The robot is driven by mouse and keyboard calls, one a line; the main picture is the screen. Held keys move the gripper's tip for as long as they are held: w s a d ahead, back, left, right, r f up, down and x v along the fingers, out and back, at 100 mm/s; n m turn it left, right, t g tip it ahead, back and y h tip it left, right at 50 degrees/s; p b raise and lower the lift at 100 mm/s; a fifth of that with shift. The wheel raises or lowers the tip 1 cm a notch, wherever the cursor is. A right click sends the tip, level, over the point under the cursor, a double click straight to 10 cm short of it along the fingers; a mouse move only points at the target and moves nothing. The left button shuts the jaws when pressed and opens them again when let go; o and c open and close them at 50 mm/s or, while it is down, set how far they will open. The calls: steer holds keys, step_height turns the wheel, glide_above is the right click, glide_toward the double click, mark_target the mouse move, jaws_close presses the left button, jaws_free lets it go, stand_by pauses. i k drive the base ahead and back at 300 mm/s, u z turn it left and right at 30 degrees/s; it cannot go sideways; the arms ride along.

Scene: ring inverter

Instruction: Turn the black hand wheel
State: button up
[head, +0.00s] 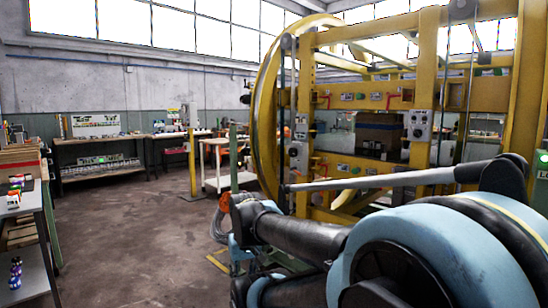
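I cannot make out the black hand wheel for sure in the head view. The large yellow ring machine (268,110) fills the right half of the view, with a tall round ring on its left side and a square yellow frame. A small dark part (245,92) sticks out at the ring's left edge, too small to identify. My light-blue and black arm covers the lower right, in front of the machine's base. My gripper cannot be made out.
A workbench (100,140) with small items stands along the back wall. A shelf (30,205) with several small objects is at the left edge. A yellow post (192,165) stands left of the machine. The brown floor (130,235) between is clear.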

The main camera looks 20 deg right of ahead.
mark_target(292, 152)
steer(key=i, duration=1)
steer(key=u, duration=0.05)
